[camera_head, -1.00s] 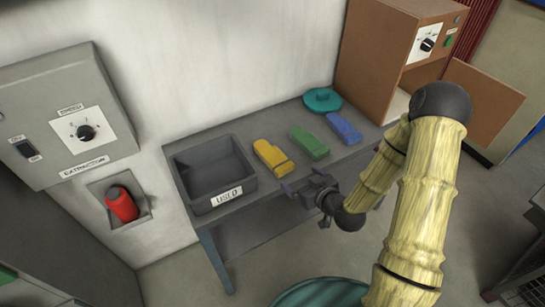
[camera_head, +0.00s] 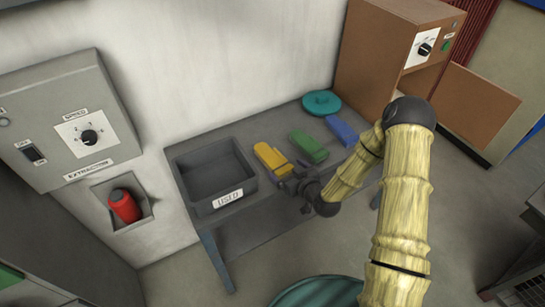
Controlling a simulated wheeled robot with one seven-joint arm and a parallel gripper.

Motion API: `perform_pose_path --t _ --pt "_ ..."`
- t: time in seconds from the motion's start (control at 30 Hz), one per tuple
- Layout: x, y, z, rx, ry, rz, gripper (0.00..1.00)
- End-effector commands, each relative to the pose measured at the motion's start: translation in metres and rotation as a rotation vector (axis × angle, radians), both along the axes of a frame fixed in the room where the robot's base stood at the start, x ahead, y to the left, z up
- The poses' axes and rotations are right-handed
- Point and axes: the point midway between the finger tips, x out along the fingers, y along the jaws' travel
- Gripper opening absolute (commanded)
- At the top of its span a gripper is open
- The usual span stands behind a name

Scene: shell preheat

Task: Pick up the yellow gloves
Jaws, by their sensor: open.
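The yellow gloves (camera_head: 269,155) lie flat on the grey table, between the grey bin and the green gloves (camera_head: 308,146). My gripper (camera_head: 283,183) is open at the near end of the yellow gloves, low over the table's front part. Its dark fingers overlap the near end of the gloves in the picture; I cannot tell whether they touch. The blue gloves (camera_head: 341,130) lie farther right on the table.
A grey bin labelled USED (camera_head: 183,192) stands at the table's left end and looks empty. A teal round lid (camera_head: 321,102) lies at the back. A brown cabinet (camera_head: 379,62) with an open door (camera_head: 474,101) stands to the right. A grey control box (camera_head: 62,120) juts from the wall at left.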

Motion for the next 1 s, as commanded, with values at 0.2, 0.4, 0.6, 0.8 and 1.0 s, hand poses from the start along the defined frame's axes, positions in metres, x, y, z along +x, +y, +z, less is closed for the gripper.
perform_pose_path --t 0.2,0.4,0.6,0.8,1.0 --pt "0.025 0.017 -0.009 0.002 -0.001 0.001 0.93" --pt "0.032 0.022 -0.014 0.000 0.000 0.001 0.93" --pt "0.032 0.022 -0.014 0.000 0.000 0.001 0.93" --pt "0.040 0.026 -0.015 0.001 -0.002 0.000 0.93" --pt "0.060 0.035 -0.024 0.001 0.000 0.000 0.93"
